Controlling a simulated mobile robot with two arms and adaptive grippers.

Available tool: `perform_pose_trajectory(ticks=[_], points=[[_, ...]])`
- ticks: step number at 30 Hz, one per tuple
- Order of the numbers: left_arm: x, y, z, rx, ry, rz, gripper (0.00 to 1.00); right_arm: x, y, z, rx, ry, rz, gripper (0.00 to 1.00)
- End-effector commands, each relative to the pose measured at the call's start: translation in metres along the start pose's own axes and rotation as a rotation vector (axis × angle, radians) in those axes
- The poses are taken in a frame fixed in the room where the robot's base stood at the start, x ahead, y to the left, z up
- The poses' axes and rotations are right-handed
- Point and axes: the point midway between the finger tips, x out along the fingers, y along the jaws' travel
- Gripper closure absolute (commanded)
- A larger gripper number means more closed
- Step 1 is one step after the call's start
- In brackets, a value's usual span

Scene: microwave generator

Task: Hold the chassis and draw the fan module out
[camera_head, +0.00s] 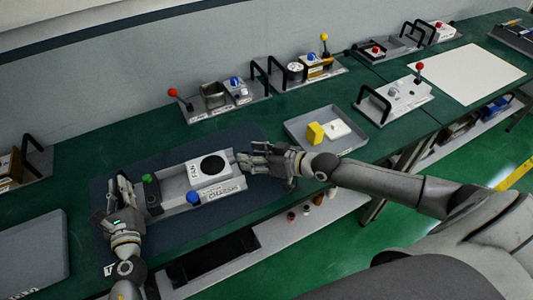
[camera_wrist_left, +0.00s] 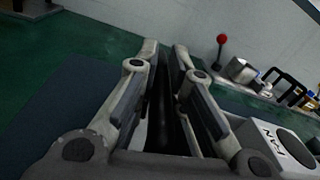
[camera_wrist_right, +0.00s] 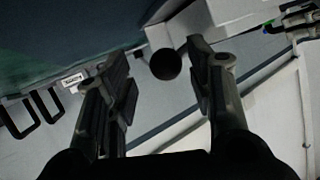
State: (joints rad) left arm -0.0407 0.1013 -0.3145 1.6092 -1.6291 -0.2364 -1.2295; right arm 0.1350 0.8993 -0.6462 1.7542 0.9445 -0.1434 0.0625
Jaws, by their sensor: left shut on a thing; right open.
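The grey chassis (camera_head: 172,207) sits on the dark mat, with a green knob (camera_head: 147,178) and a blue knob (camera_head: 193,197). The fan module (camera_head: 190,172), a light box marked FAN with a round black fan on top, sits in the chassis; it also shows in the left wrist view (camera_wrist_left: 270,140). My left gripper (camera_head: 124,184) is shut on the black handle (camera_wrist_left: 163,105) at the chassis's left end. My right gripper (camera_head: 243,160) is open at the module's right end. In the right wrist view, a dark round knob (camera_wrist_right: 165,64) shows between the open fingers, with no clear contact.
A grey tray (camera_head: 352,148) with a yellow block (camera_head: 315,132) and a white block stands right of the chassis, close to my right forearm. Several lever and handle units line the wall. A grey panel (camera_head: 35,257) lies at the left. The mat behind the chassis is clear.

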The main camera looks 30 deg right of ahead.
Motion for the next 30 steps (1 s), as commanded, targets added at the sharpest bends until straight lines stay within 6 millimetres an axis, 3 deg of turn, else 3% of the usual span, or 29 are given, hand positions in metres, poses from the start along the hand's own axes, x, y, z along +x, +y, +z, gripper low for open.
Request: perform_pose_trajectory(ticks=[1, 15, 30], points=[[-0.002, 0.004, -0.007, 0.001, 0.013, 0.006, 1.0, -0.004, 0.001, 0.001, -0.001, -0.002, 0.002, 0.51], [-0.002, 0.003, -0.007, 0.001, 0.013, 0.004, 1.0, -0.07, 0.001, 0.003, -0.002, -0.004, 0.002, 0.51], [-0.002, 0.003, -0.008, 0.0, 0.014, 0.003, 1.0, -0.114, 0.003, 0.002, -0.001, 0.001, 0.004, 0.51]])
